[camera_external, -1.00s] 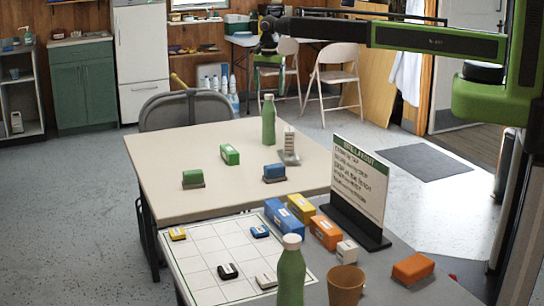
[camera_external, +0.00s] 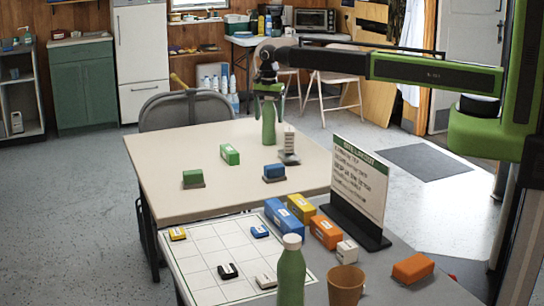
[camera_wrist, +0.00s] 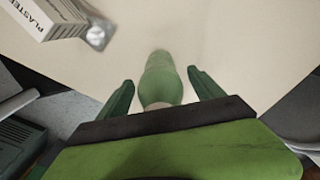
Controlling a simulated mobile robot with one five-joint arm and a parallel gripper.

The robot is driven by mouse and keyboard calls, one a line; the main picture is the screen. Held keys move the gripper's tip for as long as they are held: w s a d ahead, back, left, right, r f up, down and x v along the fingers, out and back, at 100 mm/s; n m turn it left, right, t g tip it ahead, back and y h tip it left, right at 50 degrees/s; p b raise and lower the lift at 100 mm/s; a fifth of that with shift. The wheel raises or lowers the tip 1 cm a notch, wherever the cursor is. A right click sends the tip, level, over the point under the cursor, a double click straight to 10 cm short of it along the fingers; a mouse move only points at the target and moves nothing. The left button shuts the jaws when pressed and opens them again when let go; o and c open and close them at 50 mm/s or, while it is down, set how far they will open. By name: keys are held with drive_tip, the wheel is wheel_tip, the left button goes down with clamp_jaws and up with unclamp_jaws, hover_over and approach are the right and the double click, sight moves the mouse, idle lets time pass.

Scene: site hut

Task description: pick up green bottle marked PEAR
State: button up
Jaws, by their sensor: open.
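A green bottle (camera_external: 268,126) stands upright on the far beige table (camera_external: 165,165). My gripper (camera_external: 269,98) is over its top, open, with a finger on each side. In the wrist view the bottle (camera_wrist: 162,80) shows between the two open fingers of my gripper (camera_wrist: 160,78), with a gap on each side. A second green bottle (camera_external: 291,272) with a pale cap stands on the near grey table. No PEAR marking is legible on either bottle.
A white box marked PLASTER (camera_wrist: 48,14) stands close to the far bottle; it also shows in the external view (camera_external: 289,140). Blue (camera_external: 274,171) and green blocks (camera_external: 230,154) lie on the far table. A sign (camera_external: 357,180), cup (camera_external: 346,284) and several boxes crowd the near table.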

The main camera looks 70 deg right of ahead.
drive_tip(key=c, duration=1.4)
drive_tip(key=shift+r, duration=0.15)
drive_tip(key=shift+c, duration=0.2)
